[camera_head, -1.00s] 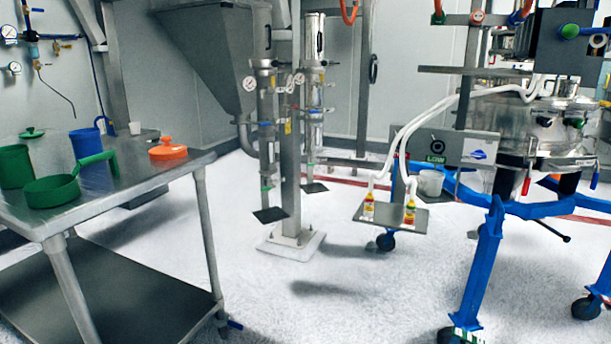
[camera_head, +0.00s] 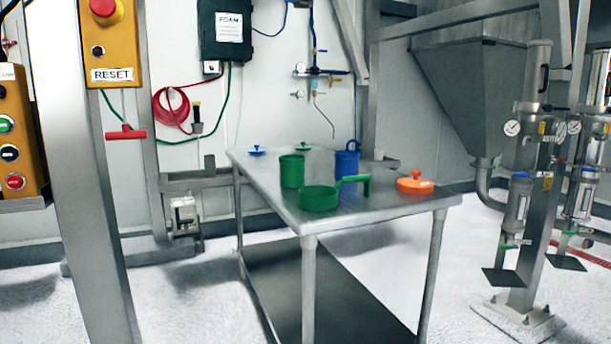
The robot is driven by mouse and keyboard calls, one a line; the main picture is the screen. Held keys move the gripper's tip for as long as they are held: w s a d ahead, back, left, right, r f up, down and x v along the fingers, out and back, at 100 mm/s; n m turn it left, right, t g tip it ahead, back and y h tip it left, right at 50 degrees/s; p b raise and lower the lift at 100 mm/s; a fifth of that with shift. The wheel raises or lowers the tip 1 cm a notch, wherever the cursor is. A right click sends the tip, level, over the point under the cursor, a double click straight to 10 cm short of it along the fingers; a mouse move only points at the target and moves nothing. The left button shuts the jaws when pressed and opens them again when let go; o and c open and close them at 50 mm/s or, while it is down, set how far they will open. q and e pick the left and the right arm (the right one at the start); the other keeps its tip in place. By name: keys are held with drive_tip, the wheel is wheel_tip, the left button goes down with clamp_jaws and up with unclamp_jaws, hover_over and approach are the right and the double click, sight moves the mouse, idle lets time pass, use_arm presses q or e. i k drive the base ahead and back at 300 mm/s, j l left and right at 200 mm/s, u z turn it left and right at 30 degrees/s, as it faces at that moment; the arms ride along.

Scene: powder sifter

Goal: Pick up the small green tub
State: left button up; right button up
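The small green tub (camera_head: 292,171) stands upright on the steel table (camera_head: 390,206), towards its left side. A green pan-like scoop with a handle (camera_head: 320,198) lies in front of it, to the right. A green lid (camera_head: 303,146) lies behind the tub. Neither of my grippers shows in the head view.
A blue container (camera_head: 347,163), a blue lid (camera_head: 257,151), an orange lid (camera_head: 414,183) and a small grey cup (camera_head: 379,155) also stand on the table. A grey post (camera_head: 82,180) rises at the left. Steel pipework (camera_head: 530,180) stands at the right. The floor in front is clear.

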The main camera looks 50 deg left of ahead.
sight(292, 167)
drive_tip(key=u, duration=1.65)
drive_tip(key=i+l, duration=0.1)
drive_tip(key=l, duration=0.45)
drive_tip(key=i+l+u, duration=0.15)
drive_tip(key=l, duration=0.4)
drive_tip(key=k, duration=0.05)
